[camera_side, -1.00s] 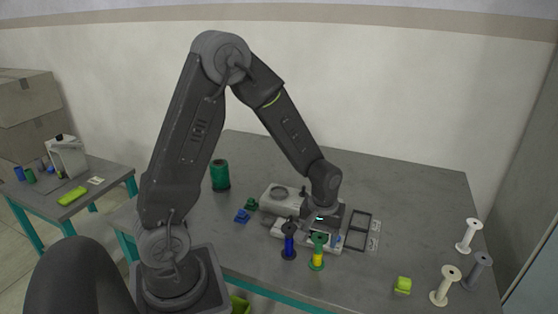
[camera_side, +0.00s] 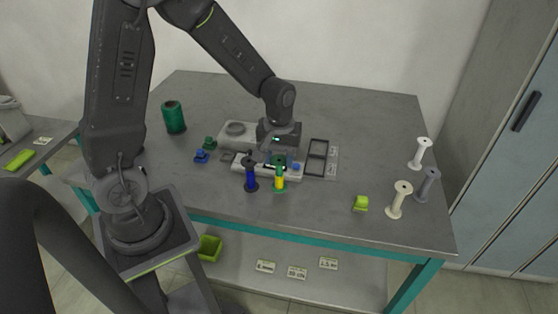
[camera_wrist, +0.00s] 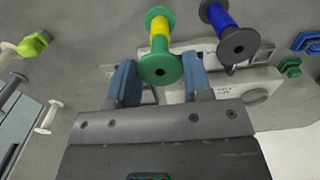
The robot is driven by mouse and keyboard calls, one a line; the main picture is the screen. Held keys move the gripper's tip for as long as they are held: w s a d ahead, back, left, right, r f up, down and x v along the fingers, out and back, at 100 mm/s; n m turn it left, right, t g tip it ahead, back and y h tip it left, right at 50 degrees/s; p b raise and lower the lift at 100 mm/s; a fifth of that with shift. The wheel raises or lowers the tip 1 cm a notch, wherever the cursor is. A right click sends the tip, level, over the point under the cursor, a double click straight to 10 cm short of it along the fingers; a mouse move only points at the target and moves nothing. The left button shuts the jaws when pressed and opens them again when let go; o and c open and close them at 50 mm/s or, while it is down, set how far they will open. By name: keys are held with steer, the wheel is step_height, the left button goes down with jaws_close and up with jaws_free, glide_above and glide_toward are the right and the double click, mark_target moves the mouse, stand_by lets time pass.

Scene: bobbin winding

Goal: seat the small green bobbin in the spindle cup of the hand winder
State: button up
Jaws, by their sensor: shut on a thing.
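The green bobbin (camera_side: 280,178) with yellow winding stands upright near the front of the pale hand winder (camera_side: 242,164). In the wrist view its green flange (camera_wrist: 160,69) lies between the blue fingers of my gripper (camera_wrist: 160,80). My gripper (camera_side: 281,160) is shut on this bobbin at its upper end and points down. The winder also shows behind the bobbin in the wrist view (camera_wrist: 262,86). The spindle cup cannot be made out, and part of the winder is hidden by my gripper and the bobbin. Whether the bobbin's lower end touches anything is unclear.
A blue bobbin (camera_side: 251,178) stands close on the left. Small blue (camera_side: 202,156) and green (camera_side: 209,143) pieces lie left of the winder; a dark frame (camera_side: 318,156) lies right.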

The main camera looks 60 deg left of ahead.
steer(key=shift+r, duration=1.4)
steer(key=a+r+n, duration=0.3)
steer(key=a, duration=1.1)
steer(key=a+r+n, duration=0.3)
steer(key=a, duration=1)
steer(key=shift+w+f, duration=0.2)
steer(key=shift+f, duration=1.7)
steer(key=shift+f, duration=0.95)
steer(key=o, duration=0.8)
steer(key=shift+r, duration=0.1)
